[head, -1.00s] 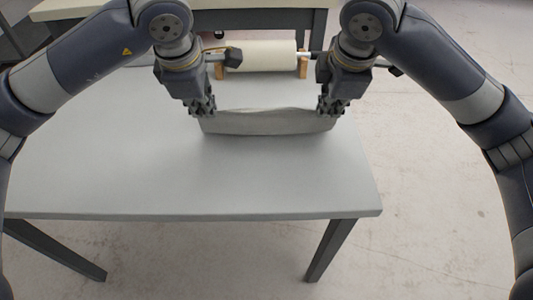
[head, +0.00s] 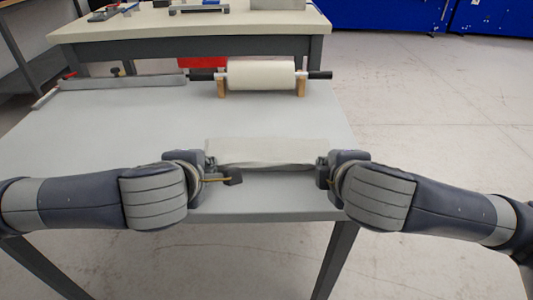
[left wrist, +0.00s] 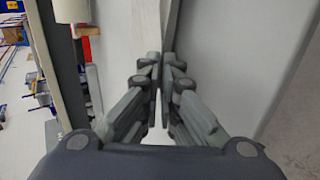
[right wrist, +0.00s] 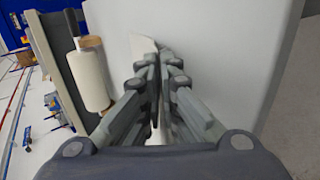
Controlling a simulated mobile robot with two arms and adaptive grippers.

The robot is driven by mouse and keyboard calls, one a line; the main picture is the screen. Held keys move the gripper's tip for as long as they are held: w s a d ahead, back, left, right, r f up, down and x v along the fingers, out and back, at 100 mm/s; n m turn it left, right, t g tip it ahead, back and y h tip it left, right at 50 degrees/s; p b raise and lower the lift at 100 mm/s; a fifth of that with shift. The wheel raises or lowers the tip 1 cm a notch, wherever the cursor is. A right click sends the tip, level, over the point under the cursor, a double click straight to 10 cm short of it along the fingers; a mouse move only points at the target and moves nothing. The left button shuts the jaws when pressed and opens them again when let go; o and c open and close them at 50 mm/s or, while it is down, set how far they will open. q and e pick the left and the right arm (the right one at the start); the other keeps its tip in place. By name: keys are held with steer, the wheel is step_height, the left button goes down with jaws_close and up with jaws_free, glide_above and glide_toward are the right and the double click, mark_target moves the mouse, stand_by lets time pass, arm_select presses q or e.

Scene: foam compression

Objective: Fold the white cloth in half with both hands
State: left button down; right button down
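The white cloth (head: 268,153) spans between my two grippers near the front edge of the grey-white table. Its near edge is raised and slightly bowed, and its far part lies back toward the table's middle. My left gripper (head: 213,172) is shut on the cloth's near left corner; in the left wrist view its fingers (left wrist: 160,68) are together with a strip of cloth (left wrist: 169,28) beyond them. My right gripper (head: 328,172) is shut on the near right corner; its fingers (right wrist: 160,68) are together over the cloth (right wrist: 143,46). The gripped corners are mostly hidden by the fingers.
A cream roller (head: 261,74) with dark handles rests on wooden stands at the table's back. A long grey bar (head: 122,82) lies at the back left. The table (head: 110,135) is bare left of the cloth. A second table (head: 190,24) stands behind.

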arm_select(q)
steer(key=c, duration=1.5)
jaws_free()
arm_select(e)
steer(key=c, duration=1.5)
jaws_free()
